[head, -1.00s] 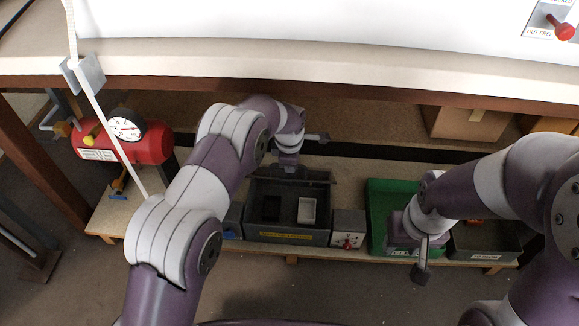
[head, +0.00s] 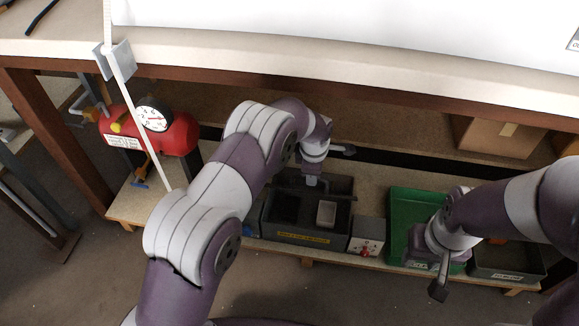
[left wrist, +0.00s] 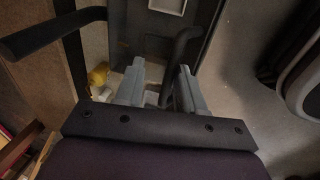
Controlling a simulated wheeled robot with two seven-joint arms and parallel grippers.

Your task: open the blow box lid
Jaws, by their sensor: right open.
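The blow box (head: 268,233) is a dark grey box with a yellow front label on the low shelf. Its inside shows a black area and a pale tray (head: 326,213). A dark bar or edge (head: 340,196) runs along its back, partly behind my wrist; I cannot tell how far the lid is raised. My left gripper points down at the back of the box; in the left wrist view its fingers (left wrist: 160,80) are apart, with a dark curved handle (left wrist: 184,40) between or just beyond them. My right gripper (head: 427,262) is open, low over the green bin's front.
A green bin (head: 400,205) and a grey bin (head: 510,262) stand right of the box, past a small switch box (head: 368,235) with a red knob. A red compressor (head: 178,135) stands left. The workbench edge (head: 330,85) overhangs the shelf; a cardboard box (head: 490,138) sits behind.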

